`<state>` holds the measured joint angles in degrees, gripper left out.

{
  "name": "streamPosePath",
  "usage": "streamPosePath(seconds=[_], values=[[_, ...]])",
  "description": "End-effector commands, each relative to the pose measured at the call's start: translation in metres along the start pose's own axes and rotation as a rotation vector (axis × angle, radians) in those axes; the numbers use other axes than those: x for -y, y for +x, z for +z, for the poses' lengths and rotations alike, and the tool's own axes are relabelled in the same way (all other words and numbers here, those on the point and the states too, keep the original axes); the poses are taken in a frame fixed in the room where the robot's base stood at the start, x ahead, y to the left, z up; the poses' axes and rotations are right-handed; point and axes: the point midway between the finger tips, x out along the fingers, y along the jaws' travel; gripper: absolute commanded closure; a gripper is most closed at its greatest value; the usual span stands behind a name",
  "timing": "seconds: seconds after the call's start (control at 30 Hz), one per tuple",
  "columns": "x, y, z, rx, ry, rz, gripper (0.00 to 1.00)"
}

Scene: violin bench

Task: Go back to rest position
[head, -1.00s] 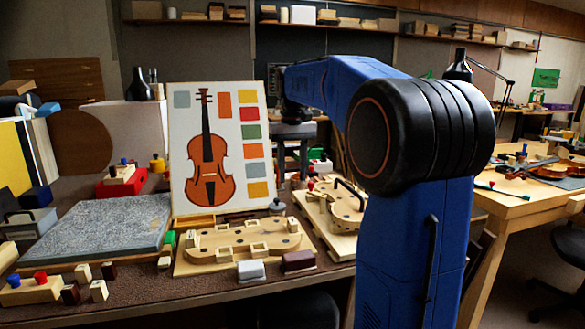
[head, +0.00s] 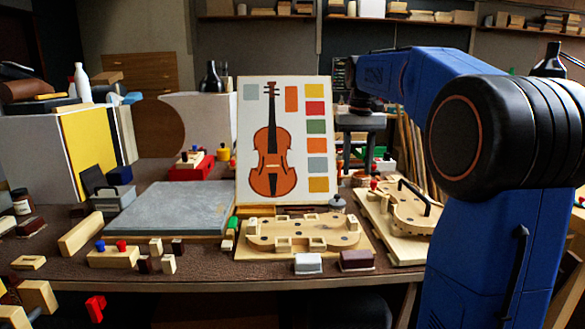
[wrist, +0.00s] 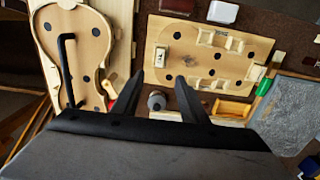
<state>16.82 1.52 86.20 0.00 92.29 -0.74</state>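My gripper (wrist: 158,98) shows in the wrist view with its two dark fingers spread apart and nothing between them. It is above the bench, with a small grey knobbed piece (wrist: 156,100) below, in line with the gap. In the head view my blue arm reaches over the right part of the bench, and the gripper itself is hard to make out there. The violin-shaped wooden form (head: 412,205) with a black handle lies below it. A wooden mould board (head: 300,235) with dark holes and small blocks lies to the left of that form.
A violin picture board (head: 270,140) stands at the back. A grey slab (head: 170,207) lies left of the mould board. A white block (head: 308,264) and a maroon block (head: 357,261) sit at the front edge. Several small wooden blocks (head: 113,257) lie at the front left.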

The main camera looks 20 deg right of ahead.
Motion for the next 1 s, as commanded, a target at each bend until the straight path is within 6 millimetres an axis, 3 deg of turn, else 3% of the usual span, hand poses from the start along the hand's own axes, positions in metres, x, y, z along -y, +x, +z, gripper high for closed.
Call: streamPosePath(seconds=[0.17,0.27,0.67,1.0], values=[[0.003,0.0,0.006,-0.007,-0.004,0.0,0.6],[0.009,0.003,0.021,-0.024,-0.017,0.0,0.6],[0.046,0.043,0.128,-0.148,-0.103,-0.006,0.6],[0.064,0.103,0.219,-0.257,-0.177,-0.021,0.6]])
